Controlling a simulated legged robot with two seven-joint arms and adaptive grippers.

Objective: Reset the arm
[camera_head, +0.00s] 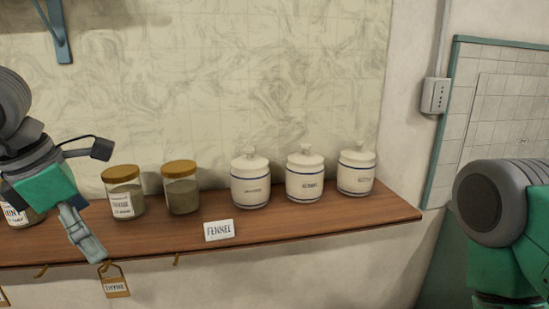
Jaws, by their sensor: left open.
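My left gripper (88,245) is at the left, over the front part of the wooden shelf, with its grey fingers pointing down. It is open and I see nothing between its fingers. It partly covers a labelled jar (30,214) at the far left. My right arm (495,215) shows at the right edge, but its gripper is out of the picture.
The wooden shelf (330,223) carries two cork-lidded glass jars (124,192) (182,190) and three white lidded canisters (250,184) (305,177) (356,173). A FENNEL card (219,230) stands at the front edge. A THYME tag (115,287) hangs below.

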